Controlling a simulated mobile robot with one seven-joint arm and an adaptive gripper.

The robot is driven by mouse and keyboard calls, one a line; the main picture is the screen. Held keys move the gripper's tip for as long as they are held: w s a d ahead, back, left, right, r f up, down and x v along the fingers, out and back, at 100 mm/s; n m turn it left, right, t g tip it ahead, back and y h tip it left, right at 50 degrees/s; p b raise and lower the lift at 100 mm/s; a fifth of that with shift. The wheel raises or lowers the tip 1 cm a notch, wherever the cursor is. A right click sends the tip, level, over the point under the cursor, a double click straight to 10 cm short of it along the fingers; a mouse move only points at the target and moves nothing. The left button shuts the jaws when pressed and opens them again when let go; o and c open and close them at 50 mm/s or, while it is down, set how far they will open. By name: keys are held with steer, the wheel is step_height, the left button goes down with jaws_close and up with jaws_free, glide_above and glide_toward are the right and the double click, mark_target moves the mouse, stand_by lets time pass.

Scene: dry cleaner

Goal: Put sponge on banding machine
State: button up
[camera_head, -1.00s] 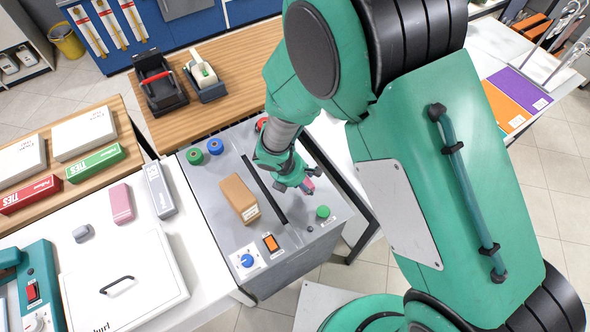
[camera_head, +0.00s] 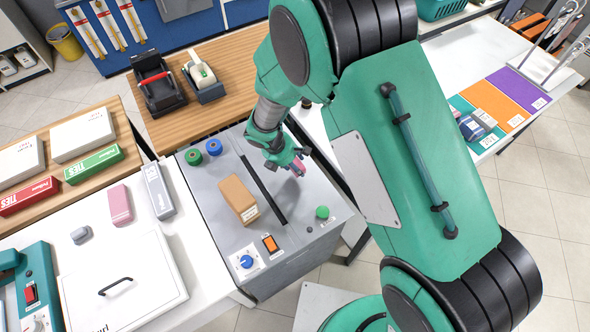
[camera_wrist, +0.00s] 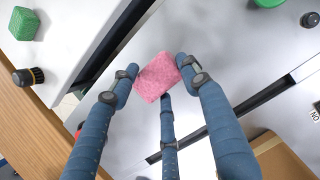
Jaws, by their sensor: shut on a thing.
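A pink sponge (camera_wrist: 157,76) is held between the blue fingers of my gripper (camera_wrist: 160,82) in the wrist view. My gripper (camera_head: 291,162) also shows in the head view, with the sponge (camera_head: 298,167) partly hidden by its fingers. The banding machine (camera_head: 218,168) is the grey cabinet with a dark slot across its flat top. Its top (camera_wrist: 235,75) lies behind the sponge in the wrist view. My gripper and the sponge are over the right half of the machine's top, past the slot; they look raised above it.
A brown box (camera_head: 239,197) stands on the machine, left of the slot. A pink block (camera_head: 120,204) lies on the white counter. The top's right part looks mostly clear.

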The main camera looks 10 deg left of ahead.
steer(key=shift+f+b, duration=0.35)
steer(key=shift+f, duration=1.35)
steer(key=shift+f, duration=0.1)
steer(key=o, duration=0.8)
steer(key=shift+o, duration=0.2)
steer(key=p+v, duration=0.2)
steer(key=v, duration=1)
